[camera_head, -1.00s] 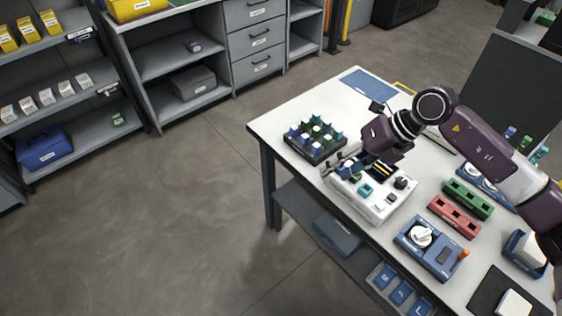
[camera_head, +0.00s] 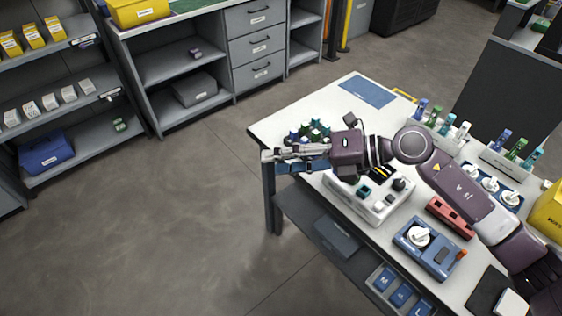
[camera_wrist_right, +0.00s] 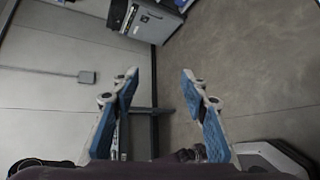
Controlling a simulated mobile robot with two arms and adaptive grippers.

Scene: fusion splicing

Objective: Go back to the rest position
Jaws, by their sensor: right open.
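My right gripper (camera_head: 285,160) is above the left edge of the white work table (camera_head: 300,100) in the head view, its fingers pointing left past the edge. It is empty. In the right wrist view the two blue-padded fingers of the right gripper (camera_wrist_right: 165,80) are spread apart with only the floor and furniture beyond. My right arm reaches over the table from the right. The left gripper is not in view.
A blue device (camera_head: 430,248) and a red block (camera_head: 450,217) stand nearer. Bottle racks are behind. The floor (camera_head: 150,230) left of the table is clear.

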